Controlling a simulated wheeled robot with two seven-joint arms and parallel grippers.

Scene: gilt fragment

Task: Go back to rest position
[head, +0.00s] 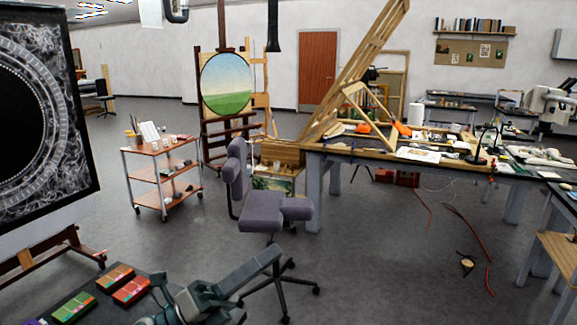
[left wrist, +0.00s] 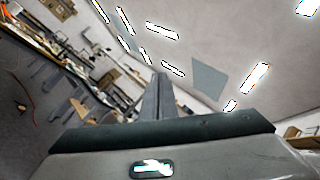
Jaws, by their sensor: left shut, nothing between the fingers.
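My left gripper (head: 270,256) reaches up from the bottom of the head view, its grey fingers pointing to the upper right. In the left wrist view the fingers of the left gripper (left wrist: 160,88) lie together, with nothing between them. The wrist is tilted, so that view shows the ceiling and the room at a slant. In the head view the fingers overlap the foot of the purple chair (head: 270,207) in the picture; the frames do not show any touch. My right gripper is in neither view.
Several coloured boxes (head: 132,290) lie on a dark surface (head: 99,313) at the bottom left. A dark framed picture (head: 85,120) stands at left. A shelved cart (head: 160,172) and an easel painting (head: 226,85) are behind. A cluttered workbench (head: 350,153) stands at right. Grey floor (head: 390,270) is open at centre right.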

